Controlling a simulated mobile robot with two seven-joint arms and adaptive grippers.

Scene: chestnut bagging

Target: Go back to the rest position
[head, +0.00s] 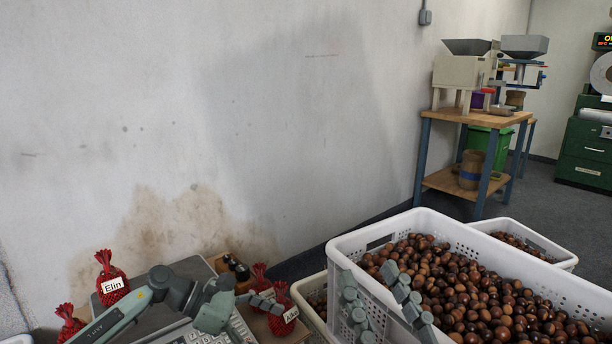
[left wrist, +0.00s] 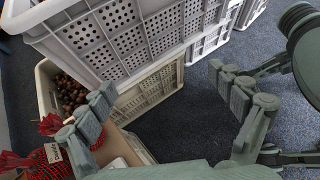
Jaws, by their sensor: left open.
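My left arm comes in from the lower left in the head view, with its left gripper (head: 262,301) in front of the scale's keypad and the red bags. In the left wrist view the left gripper (left wrist: 160,84) has its fingers wide apart, with nothing between them. My right gripper (head: 376,273) is at the bottom of the head view, in front of the big white crate. Its two fingers stand apart with only crate wall and chestnuts showing between them. Its base is cut off by the picture's edge.
A big white crate (head: 352,258) of chestnuts stands at right, a smaller crate (head: 545,243) behind it. Red net bags, one labelled Elin (head: 112,285), are at lower left. A wooden-topped machine stand (head: 462,115) is farther back. Dark floor (left wrist: 200,130) is open below the left gripper.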

